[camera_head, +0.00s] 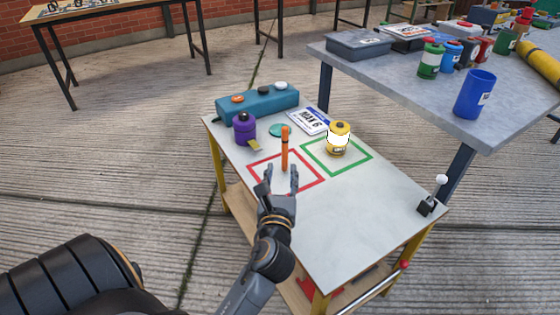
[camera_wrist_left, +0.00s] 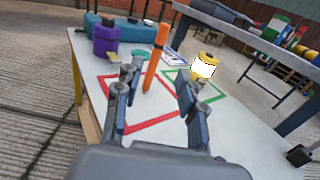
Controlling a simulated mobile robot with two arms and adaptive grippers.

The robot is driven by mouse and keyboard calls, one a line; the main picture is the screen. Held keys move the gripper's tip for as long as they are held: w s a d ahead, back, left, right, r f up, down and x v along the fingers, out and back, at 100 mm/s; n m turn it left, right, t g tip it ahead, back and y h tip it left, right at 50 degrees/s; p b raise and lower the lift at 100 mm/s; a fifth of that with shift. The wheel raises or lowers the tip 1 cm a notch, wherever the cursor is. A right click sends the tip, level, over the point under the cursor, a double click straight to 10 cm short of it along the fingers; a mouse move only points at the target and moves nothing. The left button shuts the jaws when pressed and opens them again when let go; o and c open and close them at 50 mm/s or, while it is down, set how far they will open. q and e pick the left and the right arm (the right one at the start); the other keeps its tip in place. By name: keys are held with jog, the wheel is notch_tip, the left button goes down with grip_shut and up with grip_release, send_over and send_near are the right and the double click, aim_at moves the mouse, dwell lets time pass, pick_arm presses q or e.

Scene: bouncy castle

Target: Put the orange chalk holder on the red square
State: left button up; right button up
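The orange chalk holder (camera_head: 285,148) stands upright inside the red square (camera_head: 314,183) on the small white table, towards the square's far part. In the left wrist view the orange chalk holder (camera_wrist_left: 155,58) stands beyond and between my fingers, leaning slightly in the picture. My left gripper (camera_head: 281,178) is open, its fingers spread on the near side of the holder. In the left wrist view my left gripper (camera_wrist_left: 155,95) shows a wide gap between the fingers, with nothing held. The holder's base appears to be on the table within the red outline. My right gripper is not in view.
A green square (camera_head: 362,160) with a yellow canister (camera_head: 338,138) lies to the right. A purple bottle (camera_head: 244,127), a teal box (camera_head: 258,104) and a white card (camera_head: 307,121) stand behind. The table's near part is clear. A grey table (camera_head: 420,95) stands behind right.

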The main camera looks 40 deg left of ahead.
pick_arm(q)
jog(key=s+d+f+n+g+h, duration=0.1)
jog(key=s+f+n+g+h, duration=0.15)
jog(key=s+f+n, duration=0.45)
jog(key=s+d+f+n+g+h, duration=0.2)
jog(key=f+n+g, duration=0.25)
jog(key=n, duration=0.45)
jog(key=s+d+f+n+g+h, duration=0.4)
jog(key=s+d+f+n+h, duration=0.1)
jog(key=s+d+n, duration=0.4)
jog(key=s+f+n, duration=0.1)
jog(key=s+n, duration=0.1)
jog(key=s, duration=0.2)
jog(key=shift+g, duration=0.3)
jog(key=shift+f, duration=0.15)
